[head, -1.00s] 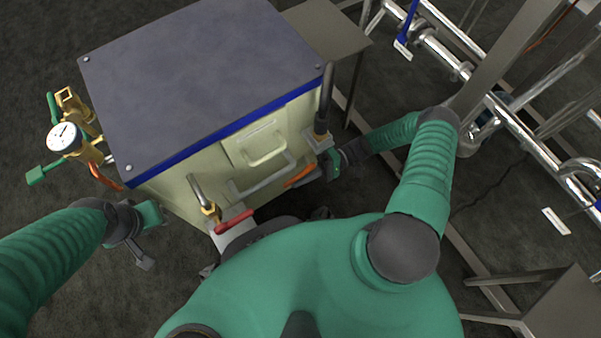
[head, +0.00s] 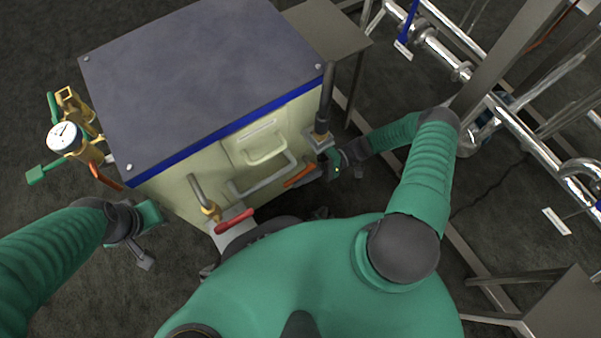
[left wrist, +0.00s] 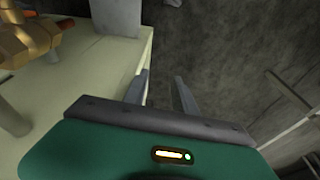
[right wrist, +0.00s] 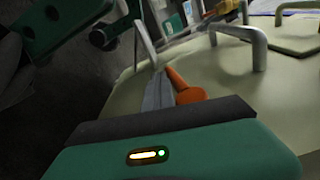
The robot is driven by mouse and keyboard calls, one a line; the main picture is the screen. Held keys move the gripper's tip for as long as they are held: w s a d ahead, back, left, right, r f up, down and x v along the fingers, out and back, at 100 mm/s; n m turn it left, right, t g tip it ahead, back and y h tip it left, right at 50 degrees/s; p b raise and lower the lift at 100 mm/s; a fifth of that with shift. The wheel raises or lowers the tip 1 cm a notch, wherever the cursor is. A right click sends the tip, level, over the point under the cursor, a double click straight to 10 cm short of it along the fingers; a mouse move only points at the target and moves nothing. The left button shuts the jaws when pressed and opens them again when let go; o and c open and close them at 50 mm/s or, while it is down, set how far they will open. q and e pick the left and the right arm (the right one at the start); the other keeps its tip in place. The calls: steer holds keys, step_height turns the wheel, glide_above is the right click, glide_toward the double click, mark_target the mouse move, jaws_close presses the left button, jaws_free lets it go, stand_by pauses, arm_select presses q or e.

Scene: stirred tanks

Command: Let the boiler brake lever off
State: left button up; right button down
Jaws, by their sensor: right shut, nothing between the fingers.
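The boiler is a cream box with a grey, blue-edged top (head: 205,75). At its right front corner stands an upright black lever handle (head: 326,100) on a bracket. An orange lever (head: 300,176) lies low on the front, beside my right gripper (head: 322,168). No label shows which is the brake lever. In the right wrist view my right fingers (right wrist: 158,90) are shut and empty, close beside the orange lever (right wrist: 185,88); contact is unclear. My left gripper (left wrist: 163,85) is open and empty, left of the boiler's front, away from both levers.
A red-handled valve (head: 234,221) juts from the boiler front near my body. A gauge (head: 65,137) and brass valves with a green handle (head: 42,174) stand at the left. Metal pipes (head: 520,125) run at the right. Dark floor is clear at lower left.

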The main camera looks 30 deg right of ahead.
stand_by(0.6)
steer(key=d+p, duration=0.1)
steer(key=d, duration=0.6)
steer(key=shift+d+f, duration=0.15)
steer(key=shift+d, duration=0.1)
